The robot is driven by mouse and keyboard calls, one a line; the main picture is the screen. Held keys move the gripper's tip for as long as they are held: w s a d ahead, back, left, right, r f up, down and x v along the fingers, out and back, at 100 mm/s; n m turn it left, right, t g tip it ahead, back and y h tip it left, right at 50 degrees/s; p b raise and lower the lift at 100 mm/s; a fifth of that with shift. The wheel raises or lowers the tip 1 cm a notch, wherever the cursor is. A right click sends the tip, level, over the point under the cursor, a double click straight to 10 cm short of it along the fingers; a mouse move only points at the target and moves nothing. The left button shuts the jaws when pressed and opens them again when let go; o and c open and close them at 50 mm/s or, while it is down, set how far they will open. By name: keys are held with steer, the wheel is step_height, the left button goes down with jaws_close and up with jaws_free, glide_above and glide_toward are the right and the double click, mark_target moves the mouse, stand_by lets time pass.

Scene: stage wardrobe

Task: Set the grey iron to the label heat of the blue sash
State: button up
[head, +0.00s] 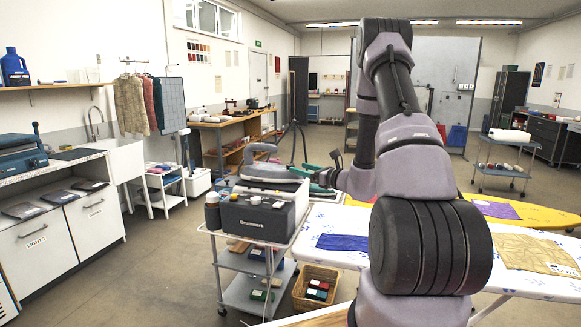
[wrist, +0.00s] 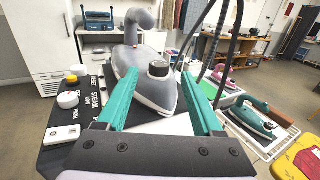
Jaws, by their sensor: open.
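The grey iron (head: 268,174) rests on the dark steam station (head: 250,222) on a trolley. In the wrist view the iron (wrist: 147,95) has a dark round dial with a light top (wrist: 159,69) on its upper side. My gripper (wrist: 160,76) is open, its teal fingers on either side of the iron's front with the dial between their tips; I cannot tell whether they touch it.
White knobs (wrist: 68,99) and printed steam markings are on the station. A green-handled iron (wrist: 250,122) sits on a rack to the right. A wicker basket (head: 315,288) is on the floor. A tan cloth (head: 536,253) lies on the board.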

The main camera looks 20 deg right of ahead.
mark_target(290, 165)
steer(key=x, duration=0.5)
steer(key=shift+w+a, duration=0.25)
steer(key=shift+w, duration=0.1)
jaws_close()
